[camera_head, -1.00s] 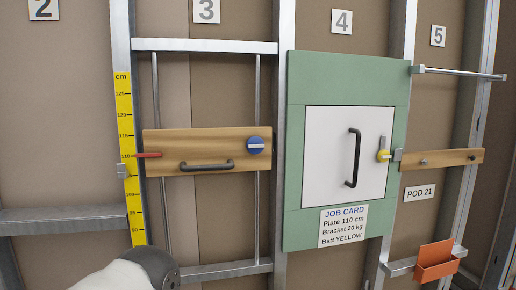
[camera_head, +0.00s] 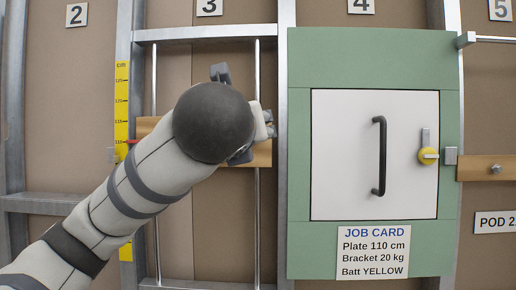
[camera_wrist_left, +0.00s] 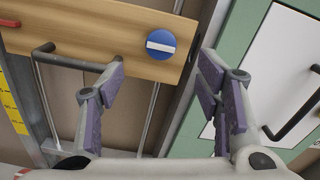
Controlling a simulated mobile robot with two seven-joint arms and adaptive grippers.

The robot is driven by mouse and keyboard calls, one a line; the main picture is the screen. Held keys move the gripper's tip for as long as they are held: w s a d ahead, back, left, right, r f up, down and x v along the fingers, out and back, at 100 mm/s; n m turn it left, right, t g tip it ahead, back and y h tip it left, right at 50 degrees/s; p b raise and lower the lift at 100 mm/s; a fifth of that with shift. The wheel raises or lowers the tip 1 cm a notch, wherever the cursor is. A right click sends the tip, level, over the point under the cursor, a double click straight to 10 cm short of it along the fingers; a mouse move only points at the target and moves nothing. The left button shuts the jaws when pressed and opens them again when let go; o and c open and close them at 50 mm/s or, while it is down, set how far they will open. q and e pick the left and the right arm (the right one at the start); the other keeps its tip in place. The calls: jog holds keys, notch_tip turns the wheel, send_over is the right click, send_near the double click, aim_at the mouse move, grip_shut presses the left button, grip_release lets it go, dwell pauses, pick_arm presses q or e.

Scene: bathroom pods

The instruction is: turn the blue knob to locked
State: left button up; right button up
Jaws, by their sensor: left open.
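The blue knob (camera_wrist_left: 161,44) is a round disc with a white bar across it, on the right part of a wooden board (camera_wrist_left: 100,28) in the left wrist view. The white bar lies roughly along the board's length. My left gripper (camera_wrist_left: 165,75) is open, with its purple-padded fingers apart and nothing between them. The knob appears ahead of the gap between the fingers, and no contact shows. In the head view my left arm and gripper (camera_head: 258,125) cover the knob and much of the board (camera_head: 146,127). My right gripper is not in view.
A dark handle (camera_wrist_left: 75,62) is on the board left of the knob. A metal stud (camera_head: 286,200) stands between.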

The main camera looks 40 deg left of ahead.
pick_arm(q)
jog(key=p+x, duration=0.1)
jog(key=x, duration=0.9)
jog(key=shift+d, duration=0.1)
jog(key=shift+c, duration=0.3)
jog(key=c, duration=1.1)
